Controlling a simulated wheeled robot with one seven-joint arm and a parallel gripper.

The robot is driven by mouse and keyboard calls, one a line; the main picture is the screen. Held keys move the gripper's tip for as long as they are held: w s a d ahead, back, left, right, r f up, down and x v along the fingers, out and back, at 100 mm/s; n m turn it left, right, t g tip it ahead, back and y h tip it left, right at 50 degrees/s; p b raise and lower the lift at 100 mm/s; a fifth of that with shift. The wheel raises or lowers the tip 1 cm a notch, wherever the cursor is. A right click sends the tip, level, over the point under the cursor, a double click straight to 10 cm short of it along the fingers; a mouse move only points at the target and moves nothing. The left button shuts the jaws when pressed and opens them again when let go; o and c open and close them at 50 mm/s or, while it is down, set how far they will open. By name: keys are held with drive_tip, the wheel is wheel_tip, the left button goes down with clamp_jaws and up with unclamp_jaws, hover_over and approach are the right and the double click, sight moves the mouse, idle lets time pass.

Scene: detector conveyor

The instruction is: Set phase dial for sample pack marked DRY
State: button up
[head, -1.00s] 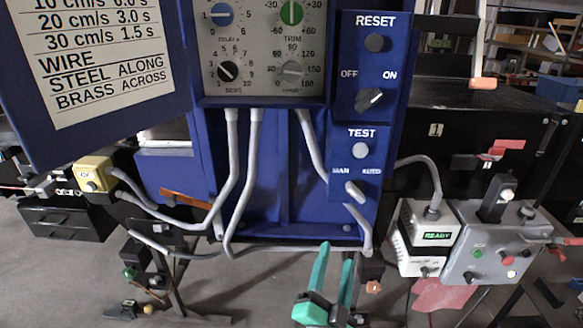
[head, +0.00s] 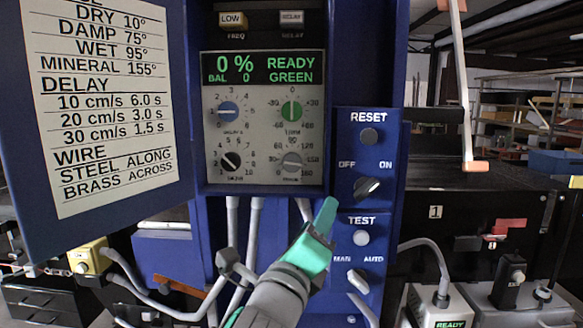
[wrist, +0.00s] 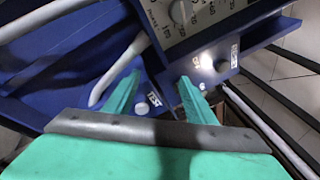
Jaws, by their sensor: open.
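The grey phase dial (head: 292,161) is at the lower right of the control panel (head: 214,180), with 90 at the top of its scale; its label is blurred and its exact setting is hard to read. The chart (head: 98,105) on the open door lists DRY 10°. My gripper (head: 322,222) is in front of the cabinet, below and right of that dial, apart from it and empty. In the wrist view my gripper (wrist: 157,97) shows two green fingers apart, with part of the panel (wrist: 207,12) beyond. No pack marked DRY is visible.
The OFF/ON switch (head: 368,188) and TEST button (head: 361,238) are right of my gripper. Grey cables (head: 232,225) hang below. The display reads READY GREEN.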

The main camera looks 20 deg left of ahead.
sight(292, 165)
drive_tip(key=s+a+r+m+g+y, duration=0.2)
drive_tip(key=s+a+r+m+y, duration=0.25)
drive_tip(key=r+m+y, duration=0.35)
drive_tip(key=w, duration=0.3)
drive_tip(key=w+a+h, duration=0.1)
drive_tip(key=w, duration=0.2)
drive_tip(key=w+a+h, duration=0.1)
drive_tip(key=w, duration=0.3)
drive_tip(key=shift+a+r+n, duration=0.1)
drive_tip(key=shift+r+n, duration=0.2)
drive_tip(key=shift+r, duration=0.05)
drive_tip(key=c, duration=1)
